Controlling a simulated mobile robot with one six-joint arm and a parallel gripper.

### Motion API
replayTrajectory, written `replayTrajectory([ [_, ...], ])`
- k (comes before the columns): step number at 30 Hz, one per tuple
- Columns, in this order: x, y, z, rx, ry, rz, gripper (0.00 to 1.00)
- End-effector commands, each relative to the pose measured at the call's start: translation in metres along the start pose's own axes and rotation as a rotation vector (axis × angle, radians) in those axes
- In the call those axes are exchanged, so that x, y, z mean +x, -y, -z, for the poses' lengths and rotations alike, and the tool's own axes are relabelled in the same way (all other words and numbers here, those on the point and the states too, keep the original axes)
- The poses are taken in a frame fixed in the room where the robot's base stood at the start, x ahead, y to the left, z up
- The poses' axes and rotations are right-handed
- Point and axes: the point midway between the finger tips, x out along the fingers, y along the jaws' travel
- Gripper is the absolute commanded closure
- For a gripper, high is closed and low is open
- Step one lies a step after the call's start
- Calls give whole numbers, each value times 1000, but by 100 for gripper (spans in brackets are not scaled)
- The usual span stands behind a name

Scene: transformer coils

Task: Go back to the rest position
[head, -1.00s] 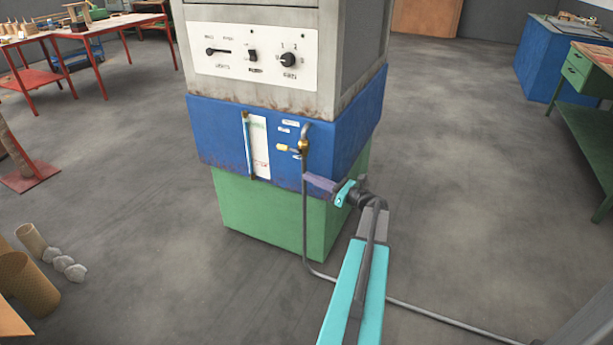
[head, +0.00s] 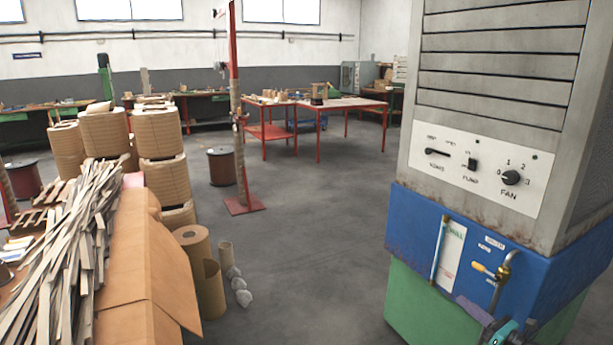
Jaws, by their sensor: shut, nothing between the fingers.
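My gripper (head: 488,328) shows only in part at the bottom right edge of the head view. Its purplish fingers are shut and empty, with a bit of my teal wrist beside them. It is in front of the lower part of a cabinet machine, close to the lower edge of the machine's blue section (head: 405,225). I cannot tell whether it touches. The rest of my arm is out of the frame.
The machine has a grey louvred top, a white control panel (head: 470,168) and a green base (head: 415,305). Cardboard sheets (head: 150,260), wood strips (head: 60,260) and stacked coils (head: 163,180) stand at left. Red tables (head: 345,103) are behind. The middle floor (head: 310,250) is clear.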

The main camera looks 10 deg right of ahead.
Motion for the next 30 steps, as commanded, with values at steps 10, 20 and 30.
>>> replayTrajectory([
  [10, 103, -94, 60, 76, -83, -174, 100],
  [20, 163, -208, 138, 115, -252, -347, 100],
  [30, 179, -338, 225, 50, -473, -557, 100],
])
